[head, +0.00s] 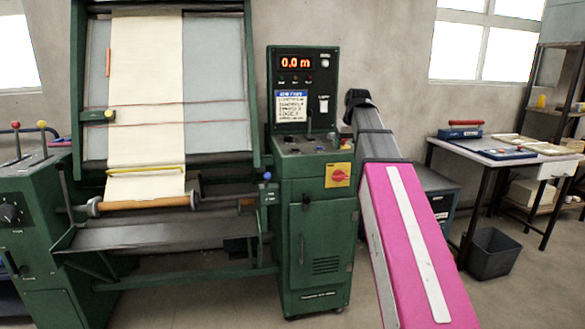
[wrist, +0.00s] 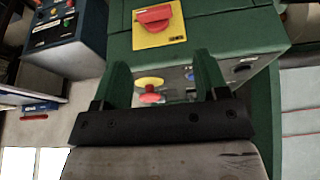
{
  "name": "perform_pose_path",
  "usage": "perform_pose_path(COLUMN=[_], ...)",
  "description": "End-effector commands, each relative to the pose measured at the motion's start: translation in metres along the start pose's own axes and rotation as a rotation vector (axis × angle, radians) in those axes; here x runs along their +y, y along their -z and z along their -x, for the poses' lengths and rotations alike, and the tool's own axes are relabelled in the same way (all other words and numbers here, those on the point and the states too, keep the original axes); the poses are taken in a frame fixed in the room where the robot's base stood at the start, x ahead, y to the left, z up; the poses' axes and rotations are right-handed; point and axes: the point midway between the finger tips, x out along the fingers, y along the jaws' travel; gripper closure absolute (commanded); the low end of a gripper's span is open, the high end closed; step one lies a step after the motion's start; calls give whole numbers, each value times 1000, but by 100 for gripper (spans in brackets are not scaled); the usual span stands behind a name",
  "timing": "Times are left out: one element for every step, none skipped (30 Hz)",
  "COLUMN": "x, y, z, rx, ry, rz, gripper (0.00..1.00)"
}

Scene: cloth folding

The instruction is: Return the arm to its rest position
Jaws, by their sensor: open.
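My arm reaches up and away from the lower right in the head view, beside the green control cabinet (head: 312,235). The gripper's fingers cannot be made out there. In the wrist view my gripper (wrist: 163,85) is open, its two fingers wide apart with nothing held. Beyond the fingers is the cabinet, seen upside down, with a red rotary switch on a yellow plate (wrist: 175,33). A small yellow and red control (wrist: 150,86) shows between the fingers. I cannot tell how far away it is.
A green machine with a cream cloth (head: 146,90) hanging over it stands left of the cabinet. A display (head: 296,62) reads 0.0 m. At right are a work table (head: 465,147), a dark bin (head: 492,253) and shelves (head: 548,80). Floor between cabinet and table is partly clear.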

Motion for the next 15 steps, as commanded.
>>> perform_pose_path(x=[-1,-1,-1,-1,-1,-2,-2,-3,-3,-4,-4,-5,-6,-6,-7], y=[-6,-9,-13,-16,-20,-25,-30,-35,-43,-50,-56,-65,-72,-79,-88], z=[-10,-16,-24,-30,-37,-47,-55,-65,-78,-88,-98,-112,-121,-131,-143], rx=[-7,-11,-17,-21,-27,-34,-40,-47,-57,-65,-72,-82,-90,-98,-107], ry=[0,0,0,0,0,0,-1,-1,-1,-2,-2,-3,-3,-4,-4], rz=[-4,-6,-9,-11,-14,-18,-21,-25,-30,-35,-40,-45,-49,-53,-58], gripper=[33,33,33,33,33,33,33,33,33,33,33,33,33,33,33])
